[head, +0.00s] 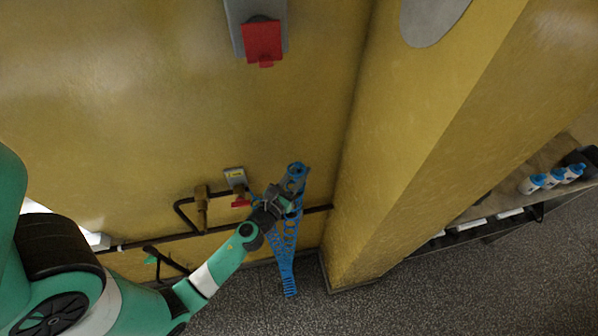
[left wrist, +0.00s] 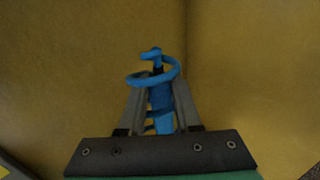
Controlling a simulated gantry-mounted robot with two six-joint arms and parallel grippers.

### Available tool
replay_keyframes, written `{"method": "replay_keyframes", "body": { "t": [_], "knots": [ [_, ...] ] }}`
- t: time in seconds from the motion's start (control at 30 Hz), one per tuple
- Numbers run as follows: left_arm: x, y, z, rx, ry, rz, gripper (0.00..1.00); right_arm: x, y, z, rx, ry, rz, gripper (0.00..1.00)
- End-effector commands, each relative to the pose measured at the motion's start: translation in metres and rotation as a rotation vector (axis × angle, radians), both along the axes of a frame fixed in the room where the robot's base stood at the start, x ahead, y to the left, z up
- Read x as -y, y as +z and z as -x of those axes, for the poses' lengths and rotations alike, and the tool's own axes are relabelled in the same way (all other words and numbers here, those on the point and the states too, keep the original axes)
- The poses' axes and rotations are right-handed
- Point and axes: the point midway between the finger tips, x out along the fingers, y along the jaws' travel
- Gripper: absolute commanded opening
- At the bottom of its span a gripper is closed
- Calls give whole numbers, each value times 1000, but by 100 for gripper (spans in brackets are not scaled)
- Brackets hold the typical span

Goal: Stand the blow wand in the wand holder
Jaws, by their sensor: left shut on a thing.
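The wand holder (head: 284,245) is a tall blue lattice stand by the yellow wall, with a ring near its top. My left gripper (head: 279,200) is at the upper part of the stand. In the left wrist view the left gripper (left wrist: 160,112) is shut on a blue piece with a dark neck, which I take for the blow wand (left wrist: 161,98). The holder's blue ring (left wrist: 131,80) appears around the wand's neck there, with a blue tip above it. I cannot tell whether the wand is seated or where its lower end is. My right gripper is out of view.
A yellow column (head: 390,180) stands close on the right. A shelf with white-and-blue bottles (head: 532,184) is farther right. Speckled floor lies below.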

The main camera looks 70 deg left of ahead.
Motion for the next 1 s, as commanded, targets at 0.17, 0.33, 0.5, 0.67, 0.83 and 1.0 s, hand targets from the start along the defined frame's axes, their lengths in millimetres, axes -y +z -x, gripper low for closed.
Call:
{"method": "replay_keyframes", "body": {
  "t": [0.17,0.33,0.5,0.67,0.83,1.0],
  "knots": [
    [0,1,0,1,0,-1,0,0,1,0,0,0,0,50],
    [0,1,0,1,0,-1,0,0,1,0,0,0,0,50],
    [0,-1,0,1,0,-1,0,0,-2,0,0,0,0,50],
    [0,-11,0,1,0,-1,0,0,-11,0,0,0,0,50],
    [0,-21,0,1,0,-1,0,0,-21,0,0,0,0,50],
    [0,-31,0,1,0,-1,0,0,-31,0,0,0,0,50]
  ]
}}
